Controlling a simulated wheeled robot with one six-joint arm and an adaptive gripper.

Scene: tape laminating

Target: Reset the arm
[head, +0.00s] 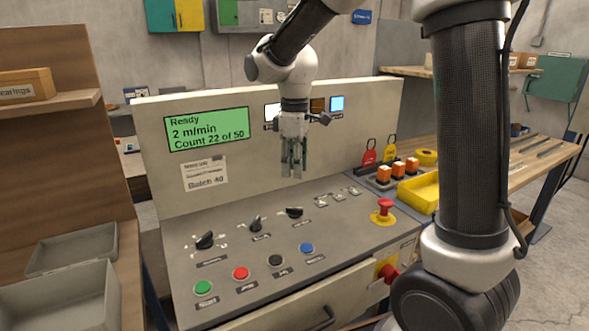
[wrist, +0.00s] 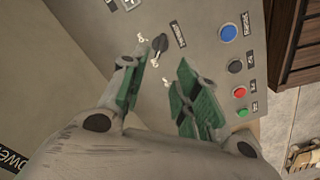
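My gripper (head: 292,165) hangs pointing down above the back of the control panel (head: 335,232), in front of its upright display board. In the wrist view my gripper (wrist: 160,90) has its two green-padded fingers apart, with nothing between them. A black rotary knob (wrist: 160,43) shows beyond the fingertips. On the panel are rotary knobs, such as the left one (head: 205,240), and a row of green (head: 203,288), red (head: 240,273), black (head: 276,260) and blue (head: 307,248) buttons. The green screen (head: 207,129) reads "Ready", "2 m/min", "Count 22 of 50".
A red emergency stop (head: 383,207) on a yellow base stands at the panel's right. Beyond it are a yellow tray (head: 420,192), orange blocks (head: 398,169) and red and yellow tags. A grey open box (head: 65,300) is at the lower left. Air around my gripper is clear except the board behind.

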